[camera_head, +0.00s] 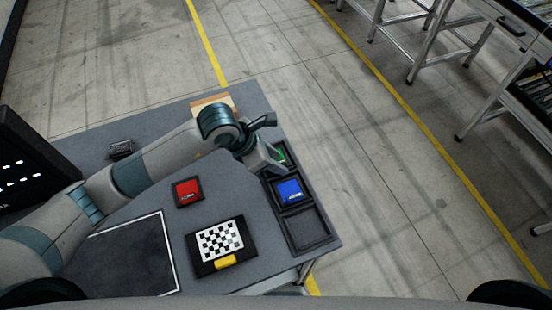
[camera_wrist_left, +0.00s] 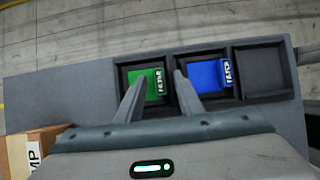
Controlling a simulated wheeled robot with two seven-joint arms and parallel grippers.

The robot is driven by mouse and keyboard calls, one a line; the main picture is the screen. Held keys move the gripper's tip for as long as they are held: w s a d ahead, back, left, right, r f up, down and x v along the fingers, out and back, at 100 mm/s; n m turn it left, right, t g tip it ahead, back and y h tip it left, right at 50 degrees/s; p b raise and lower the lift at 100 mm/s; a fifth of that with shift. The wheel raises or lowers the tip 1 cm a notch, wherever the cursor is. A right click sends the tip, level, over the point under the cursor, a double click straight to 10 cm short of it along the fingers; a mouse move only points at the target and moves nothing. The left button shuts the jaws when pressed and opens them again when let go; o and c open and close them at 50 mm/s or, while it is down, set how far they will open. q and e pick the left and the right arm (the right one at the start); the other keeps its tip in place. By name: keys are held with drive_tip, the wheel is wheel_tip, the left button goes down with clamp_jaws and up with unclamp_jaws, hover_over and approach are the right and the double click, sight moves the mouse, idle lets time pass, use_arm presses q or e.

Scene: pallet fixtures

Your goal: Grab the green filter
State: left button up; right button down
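The green filter (camera_wrist_left: 153,84) lies in the left compartment of a dark three-compartment tray in the left wrist view. In the head view only a sliver of the green filter (camera_head: 282,155) shows past my left gripper (camera_head: 270,163). In the left wrist view my left gripper (camera_wrist_left: 158,80) has its fingers apart, one toward each side of the green filter, with a visible gap on the right. Whether they touch it or hang above it I cannot tell. My right gripper is not in view.
A blue filter (camera_head: 290,190) sits in the tray's middle compartment; the end compartment (camera_head: 306,229) is empty. A red box (camera_head: 187,192), a checkered board (camera_head: 220,241) and a cardboard box (camera_wrist_left: 30,150) are on the table. A monitor (camera_head: 25,160) stands at the left.

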use_arm(q)
drive_tip(key=shift+c, duration=0.6)
clamp_jaws()
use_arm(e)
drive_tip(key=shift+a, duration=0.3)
